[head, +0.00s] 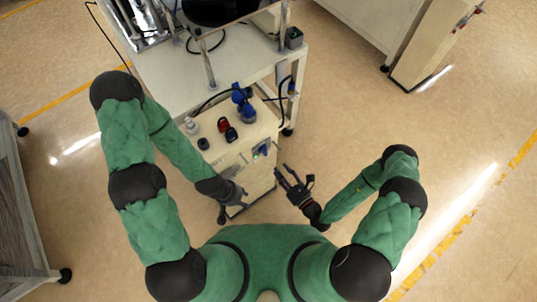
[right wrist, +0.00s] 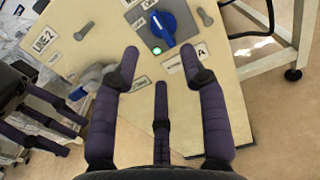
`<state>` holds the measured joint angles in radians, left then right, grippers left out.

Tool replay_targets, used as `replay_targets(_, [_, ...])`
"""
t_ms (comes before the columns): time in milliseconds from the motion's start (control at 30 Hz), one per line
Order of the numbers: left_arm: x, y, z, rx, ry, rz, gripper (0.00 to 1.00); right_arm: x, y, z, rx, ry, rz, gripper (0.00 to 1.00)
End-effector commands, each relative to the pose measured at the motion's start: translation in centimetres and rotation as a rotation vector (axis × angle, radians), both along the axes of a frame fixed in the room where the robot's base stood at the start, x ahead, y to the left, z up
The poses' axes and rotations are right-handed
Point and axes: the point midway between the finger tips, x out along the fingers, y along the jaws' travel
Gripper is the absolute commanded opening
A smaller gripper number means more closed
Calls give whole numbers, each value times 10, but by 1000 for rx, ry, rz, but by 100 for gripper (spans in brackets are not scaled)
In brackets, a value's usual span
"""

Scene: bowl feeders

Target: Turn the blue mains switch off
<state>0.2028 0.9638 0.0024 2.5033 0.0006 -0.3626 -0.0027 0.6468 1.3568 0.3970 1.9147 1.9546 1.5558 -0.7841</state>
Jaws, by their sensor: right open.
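The blue mains switch (right wrist: 161,27) is a rotary handle on a grey plate, on the front panel of a cream cabinet. A green lamp (right wrist: 157,50) is lit beside it. The switch also shows in the head view (head: 263,149). My right gripper (right wrist: 160,64) is open and empty, its fingers spread below the switch in the right wrist view and apart from it. In the head view my right gripper (head: 286,178) is just right of the cabinet. My left gripper (head: 238,197) is at the cabinet's front left; its opening is unclear.
The panel also carries a grey handle (right wrist: 92,77) and a "LINE 2" label (right wrist: 43,40). Red and dark buttons (head: 223,124) and blue connectors (head: 241,99) with a cable are on the cabinet top. A white table (head: 172,82) stands behind.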

Motion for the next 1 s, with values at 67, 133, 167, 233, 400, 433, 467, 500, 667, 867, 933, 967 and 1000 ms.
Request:
replay_targets(67, [0,0,-2,0,0,0,40,7,7,0,-1,-3,7,44])
replay_targets(133, [0,0,-3,0,0,0,40,14,12,0,-1,-4,7,44])
replay_targets(167, [0,0,-3,0,0,0,40,17,14,0,-1,-3,6,44])
replay_targets(233, [0,0,-4,0,0,0,40,24,20,0,-2,-3,7,44])
replay_targets(400, [0,0,-7,0,0,0,40,42,32,0,-1,-3,7,44])
replay_targets(433, [0,0,-8,0,0,0,40,45,35,0,-1,-3,8,44])
replay_targets(467, [0,0,-8,0,0,0,40,48,37,0,0,-3,7,44])
replay_targets(500, [0,0,-9,0,0,0,40,52,40,0,-1,-4,7,44])
replay_targets(667, [0,0,-12,0,0,0,40,65,49,0,0,-3,6,44])
replay_targets(867, [0,0,-13,0,0,0,40,73,55,1,1,-1,4,44])
replay_targets(933, [0,0,-13,0,0,0,40,74,55,1,1,-1,3,44])
replay_targets(967, [0,0,-13,0,0,0,40,74,55,1,1,-1,2,44])
replay_targets(1000, [0,0,-13,0,0,0,40,74,55,1,1,-1,2,44])
